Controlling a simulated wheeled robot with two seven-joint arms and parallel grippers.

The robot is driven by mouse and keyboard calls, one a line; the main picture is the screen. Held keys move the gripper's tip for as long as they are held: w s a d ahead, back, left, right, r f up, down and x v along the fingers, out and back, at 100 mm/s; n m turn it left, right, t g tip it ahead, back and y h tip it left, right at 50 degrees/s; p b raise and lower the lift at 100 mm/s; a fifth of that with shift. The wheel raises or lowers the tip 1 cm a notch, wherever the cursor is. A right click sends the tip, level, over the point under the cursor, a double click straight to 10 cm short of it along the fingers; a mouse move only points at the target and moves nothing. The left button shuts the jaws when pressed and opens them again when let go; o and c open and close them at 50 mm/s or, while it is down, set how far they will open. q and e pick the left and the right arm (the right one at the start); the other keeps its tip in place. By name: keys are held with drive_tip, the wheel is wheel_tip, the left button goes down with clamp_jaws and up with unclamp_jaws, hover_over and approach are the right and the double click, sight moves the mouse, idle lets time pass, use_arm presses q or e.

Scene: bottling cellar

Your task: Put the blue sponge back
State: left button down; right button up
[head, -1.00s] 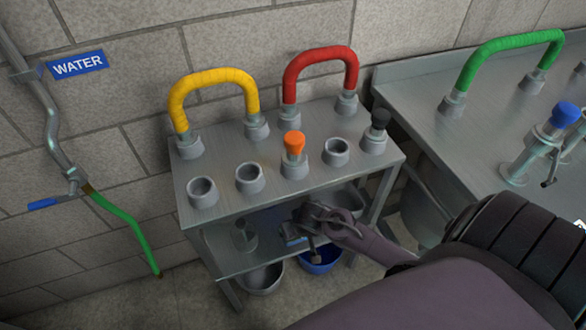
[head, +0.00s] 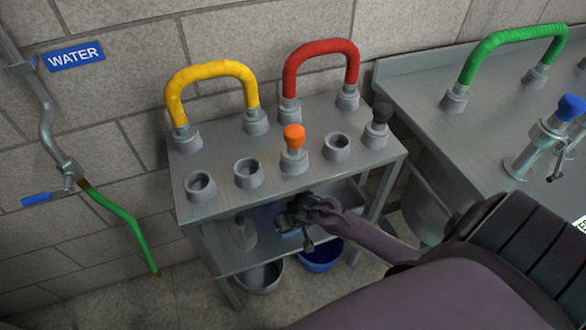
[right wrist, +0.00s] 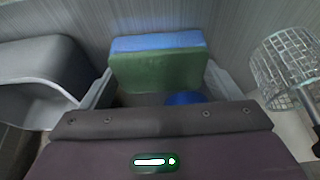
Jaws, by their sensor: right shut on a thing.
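The sponge (right wrist: 157,70) has a blue layer on top of a thicker green layer. In the right wrist view it sits between the two pale fingers of my right gripper (right wrist: 160,88), which is shut on it. In the head view my right gripper (head: 300,212) reaches under the top of the small steel table (head: 222,208), above its lower shelf (head: 235,262). The sponge is hard to make out there, dark and mostly hidden by the gripper. My left gripper is not in view.
A grey tray (right wrist: 38,75) lies left of the gripper and a wire basket (right wrist: 285,62) to its right in the wrist view. A blue bucket (head: 322,258) and a grey bucket (head: 262,277) stand below. Yellow (head: 210,78) and red (head: 320,52) handles rise from the tabletop.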

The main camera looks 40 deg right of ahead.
drive_tip(key=o, duration=0.9)
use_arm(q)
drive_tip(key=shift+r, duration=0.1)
